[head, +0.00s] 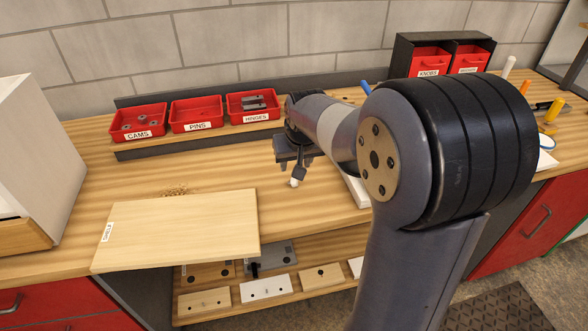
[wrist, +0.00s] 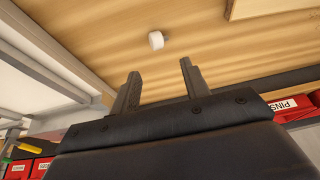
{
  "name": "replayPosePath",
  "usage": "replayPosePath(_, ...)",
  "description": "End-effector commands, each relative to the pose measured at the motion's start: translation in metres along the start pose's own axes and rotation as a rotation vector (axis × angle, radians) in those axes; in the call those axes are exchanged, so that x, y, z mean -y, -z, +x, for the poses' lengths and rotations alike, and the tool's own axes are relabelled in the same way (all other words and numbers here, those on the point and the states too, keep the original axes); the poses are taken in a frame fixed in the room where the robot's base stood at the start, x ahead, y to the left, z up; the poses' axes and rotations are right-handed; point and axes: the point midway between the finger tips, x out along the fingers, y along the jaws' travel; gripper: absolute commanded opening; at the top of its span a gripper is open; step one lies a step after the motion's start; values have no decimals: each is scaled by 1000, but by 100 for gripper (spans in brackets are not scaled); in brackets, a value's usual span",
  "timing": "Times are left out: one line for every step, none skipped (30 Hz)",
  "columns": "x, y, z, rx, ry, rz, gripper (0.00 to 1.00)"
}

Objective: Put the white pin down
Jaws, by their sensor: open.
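The white pin (head: 294,183) is a small white piece on the wooden bench top, just below my gripper (head: 290,168) in the head view. In the wrist view the white pin (wrist: 156,40) lies beyond the fingertips, between their lines and apart from both. Whether it stands upright or lies on its side I cannot tell. My gripper (wrist: 160,70) is open, with nothing between its two dark fingers. In the head view the fingers are small and partly hidden.
Red bins for cams (head: 138,123), pins (head: 196,113) and hinges (head: 254,106) stand along the back. A board labelled shelf (head: 185,228) lies at the front left. Small plates (head: 265,288) lie on a lower shelf.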

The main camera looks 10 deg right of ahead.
Motion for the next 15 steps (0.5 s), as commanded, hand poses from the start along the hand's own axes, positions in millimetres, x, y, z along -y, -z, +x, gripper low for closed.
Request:
replayPosePath(0, 1, -13, -5, 0, 0, 44)
replayPosePath(0, 2, -19, -6, 0, 0, 44)
replayPosePath(0, 1, -26, -5, 0, 0, 44)
replayPosePath(0, 1, -31, -5, 0, 0, 44)
replayPosePath(0, 1, -36, -4, 0, 0, 44)
replayPosePath(0, 1, -42, -4, 0, 0, 44)
replayPosePath(0, 1, -45, -4, 0, 0, 44)
replayPosePath(0, 1, -48, -3, 0, 0, 44)
replayPosePath(0, 1, -51, -1, 0, 0, 44)
replayPosePath(0, 0, -53, -1, 0, 0, 44)
replayPosePath(0, 0, -55, -1, 0, 0, 44)
replayPosePath(0, 0, -57, -1, 0, 0, 44)
replayPosePath(0, 0, -57, 0, 0, 0, 44)
replayPosePath(0, 0, -58, 0, 0, 0, 44)
replayPosePath(0, 0, -58, 1, 0, 0, 44)
